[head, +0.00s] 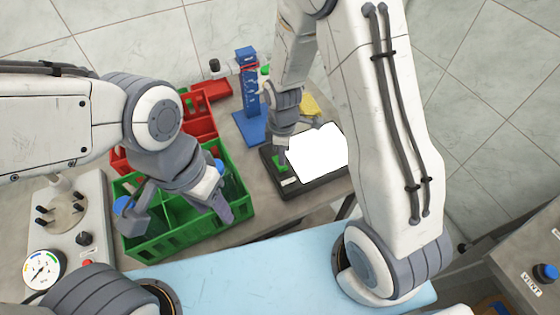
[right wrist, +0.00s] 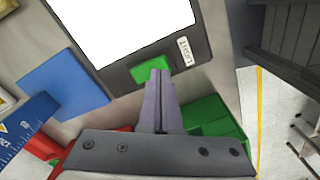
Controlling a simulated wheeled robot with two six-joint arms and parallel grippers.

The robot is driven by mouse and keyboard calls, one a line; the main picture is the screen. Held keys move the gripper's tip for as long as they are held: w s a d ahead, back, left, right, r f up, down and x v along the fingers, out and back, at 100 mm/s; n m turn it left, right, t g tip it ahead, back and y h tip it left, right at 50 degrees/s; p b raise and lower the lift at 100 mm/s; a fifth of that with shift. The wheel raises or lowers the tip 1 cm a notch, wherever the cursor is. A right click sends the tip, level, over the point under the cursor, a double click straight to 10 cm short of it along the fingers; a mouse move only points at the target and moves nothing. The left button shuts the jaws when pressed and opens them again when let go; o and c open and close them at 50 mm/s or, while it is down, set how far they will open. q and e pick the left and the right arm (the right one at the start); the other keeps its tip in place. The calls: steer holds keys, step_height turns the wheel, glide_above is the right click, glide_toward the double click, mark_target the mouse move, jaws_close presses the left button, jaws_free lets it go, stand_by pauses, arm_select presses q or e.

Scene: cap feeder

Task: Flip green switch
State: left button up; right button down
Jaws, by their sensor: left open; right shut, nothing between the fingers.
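The green switch (head: 279,161) is a small green rocker on the front left of a dark box (head: 318,187). In the right wrist view the green switch (right wrist: 147,71) lies just beyond my fingertips, which cover its right part. My right gripper (head: 282,152) is shut and empty, pointing down at the switch; in the right wrist view its fingers (right wrist: 159,76) are together. I cannot tell whether they touch the switch. My left gripper (head: 172,215) is open above the green crate (head: 190,240), with its fingers spread wide.
A blank white panel (head: 318,152) covers most of the dark box. A small label (right wrist: 185,51) sits beside the switch. Red bins (head: 200,112) and a blue stand (head: 247,85) are behind. A gauge unit (head: 62,235) stands at the left.

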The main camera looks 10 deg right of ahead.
steer(key=shift+f+b, duration=0.8)
steer(key=shift+f, duration=0.25)
stand_by(0.7)
steer(key=shift+r, duration=0.1)
step_height(320, 180, up, 7)
steer(key=p, duration=0.6)
stand_by(0.3)
